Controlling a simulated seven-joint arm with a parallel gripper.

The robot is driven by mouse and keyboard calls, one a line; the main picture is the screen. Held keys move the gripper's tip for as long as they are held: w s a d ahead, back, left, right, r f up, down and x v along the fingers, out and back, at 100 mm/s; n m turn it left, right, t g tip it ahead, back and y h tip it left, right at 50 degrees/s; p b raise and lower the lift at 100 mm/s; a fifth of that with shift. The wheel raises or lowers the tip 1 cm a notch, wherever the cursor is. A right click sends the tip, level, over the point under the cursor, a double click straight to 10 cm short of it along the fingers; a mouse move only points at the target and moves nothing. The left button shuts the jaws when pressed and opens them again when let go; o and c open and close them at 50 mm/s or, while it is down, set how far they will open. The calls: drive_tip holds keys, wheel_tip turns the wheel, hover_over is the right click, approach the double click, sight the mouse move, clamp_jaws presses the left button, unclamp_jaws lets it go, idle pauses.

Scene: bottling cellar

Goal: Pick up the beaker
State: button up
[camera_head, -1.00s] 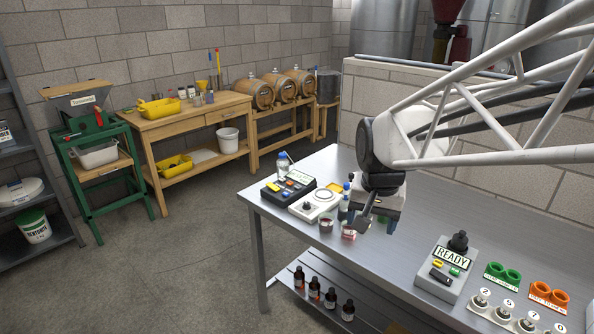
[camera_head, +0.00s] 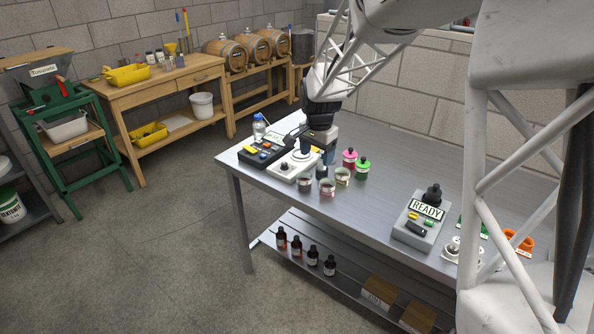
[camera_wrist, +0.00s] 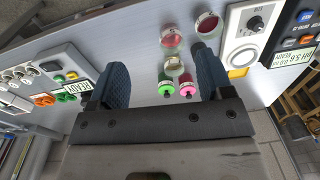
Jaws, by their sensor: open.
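Three small clear glass vessels stand close together on the metal bench; I cannot tell for sure which is the beaker. One (camera_head: 343,176) looks pale, and shows between my fingers in the wrist view (camera_wrist: 174,67). One with pinkish contents (camera_head: 327,188) also shows in the wrist view (camera_wrist: 171,37). A darker reddish one (camera_head: 304,184) is beside the white device, near my right finger's tip in the wrist view (camera_wrist: 207,23). My gripper (camera_head: 321,158) is open and empty above and behind them, its fingers (camera_wrist: 162,68) pointing down.
A pink-capped bottle (camera_head: 350,159) and a green-capped bottle (camera_head: 362,169) stand close by. A white device with a knob (camera_head: 284,172) and a dark button box (camera_head: 262,152) are at left. A grey READY box (camera_head: 418,222) is at right. Bare bench lies between.

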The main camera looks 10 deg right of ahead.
sight(304, 181)
drive_tip(key=w+a+f+m, duration=0.1)
drive_tip(key=w+f+m, duration=0.2)
drive_tip(key=w+f, duration=0.9)
drive_tip(key=shift+w+a+g, duration=0.2)
drive_tip(key=shift+w+g, duration=0.1)
drive_tip(key=shift+g, duration=0.1)
drive_tip(key=shift+f, duration=0.1)
drive_tip(key=shift+f, duration=1.25)
drive_tip(key=shift+f, duration=2.6)
drive_tip(key=c, duration=0.7)
drive_tip(key=shift+r, duration=0.15)
